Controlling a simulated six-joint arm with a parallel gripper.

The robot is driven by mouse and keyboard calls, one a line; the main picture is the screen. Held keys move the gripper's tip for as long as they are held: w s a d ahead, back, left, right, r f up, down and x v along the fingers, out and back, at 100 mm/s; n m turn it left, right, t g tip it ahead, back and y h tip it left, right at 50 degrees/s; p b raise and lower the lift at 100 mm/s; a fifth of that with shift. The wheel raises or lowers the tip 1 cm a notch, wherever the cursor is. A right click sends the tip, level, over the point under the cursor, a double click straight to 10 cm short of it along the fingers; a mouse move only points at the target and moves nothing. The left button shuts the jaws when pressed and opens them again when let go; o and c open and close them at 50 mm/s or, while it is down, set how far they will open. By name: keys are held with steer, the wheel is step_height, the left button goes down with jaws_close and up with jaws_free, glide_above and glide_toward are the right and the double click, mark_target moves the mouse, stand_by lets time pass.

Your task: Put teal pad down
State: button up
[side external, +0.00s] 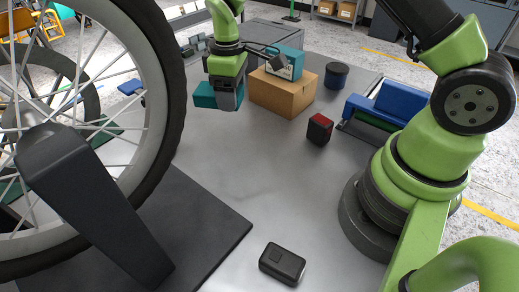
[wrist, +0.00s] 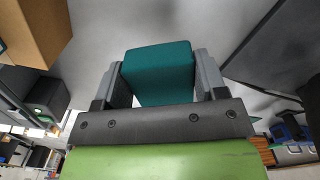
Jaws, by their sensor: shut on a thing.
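The teal pad (side external: 204,95) is a block held between the jaws of my gripper (side external: 228,103), left of the cardboard box in the side view. In the wrist view the teal pad (wrist: 158,72) fills the space between the two grey fingers of my gripper (wrist: 158,62), which is shut on it. The pad seems to be above the grey table (side external: 245,170); its exact height is hard to tell. The far finger is partly hidden in the side view.
A cardboard box (side external: 283,95) carries a teal case (side external: 290,66). A large wheel (side external: 172,100) stands at left. A black device (side external: 282,263) lies in front. The middle table is clear.

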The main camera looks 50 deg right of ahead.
mark_target(277, 159)
steer(key=s+n, duration=1.2)
steer(key=f, duration=0.9)
steer(key=shift+s+d+f, duration=0.1)
steer(key=shift+d+f, duration=0.1)
steer(key=shift+f, duration=0.15)
steer(key=shift+f, duration=0.1)
steer(key=o, duration=0.9)
steer(key=shift+o, duration=0.2)
